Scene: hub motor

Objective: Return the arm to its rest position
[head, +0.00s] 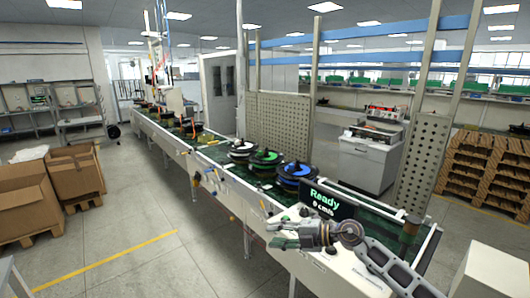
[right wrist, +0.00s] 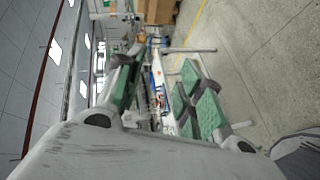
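My right arm comes in from the lower right in the head view. Its gripper (head: 283,237) is in front of the conveyor's near end and points left. In the right wrist view the two green-padded fingers of the right gripper (right wrist: 163,82) stand apart with nothing between them. My left arm and left gripper are not in view. Hub motors sit in a row on the conveyor: a white one (head: 242,149), a green one (head: 265,158) and a blue one (head: 293,171).
The long conveyor (head: 222,163) runs from the near right to the far left. A display (head: 328,199) reading "Ready" stands at its near end. Cardboard boxes (head: 24,212) stand at left and wooden pallets (head: 486,170) at right. The floor (head: 190,238) left of the conveyor is clear.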

